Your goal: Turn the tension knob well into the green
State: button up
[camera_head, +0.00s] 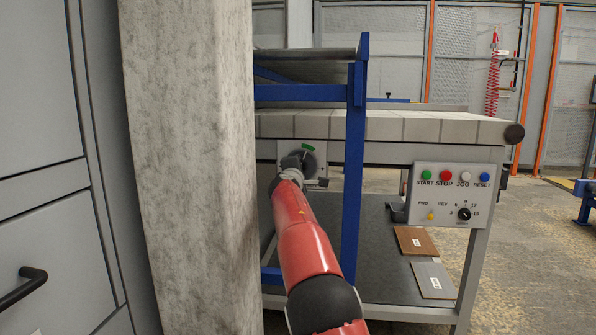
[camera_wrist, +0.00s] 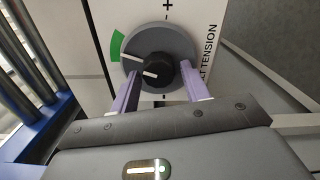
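The tension knob shows in the wrist view as a wide grey dial (camera_wrist: 180,45) with a black centre (camera_wrist: 158,70). A white line on the dial points left, toward the green arc (camera_wrist: 117,46) on the white panel. A second white mark is on the black centre. My gripper (camera_wrist: 160,88) is open, its two purple fingers to the left and right of the black centre, with gaps visible on both sides. In the head view, my gripper (camera_head: 312,182) is in front of the dark knob (camera_head: 309,163) and partly hides it.
A blue upright post (camera_head: 354,190) stands just right of my arm, and a concrete pillar (camera_head: 190,170) rises to its left. A control box (camera_head: 455,195) with several buttons hangs further right. Blue framework and bars (camera_wrist: 35,80) lie left in the wrist view.

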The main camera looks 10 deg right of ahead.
jog(key=shift+o, duration=0.9)
jog(key=shift+s+a, duration=0.1)
jog(key=v, duration=0.7)
jog(key=shift+s, duration=0.3)
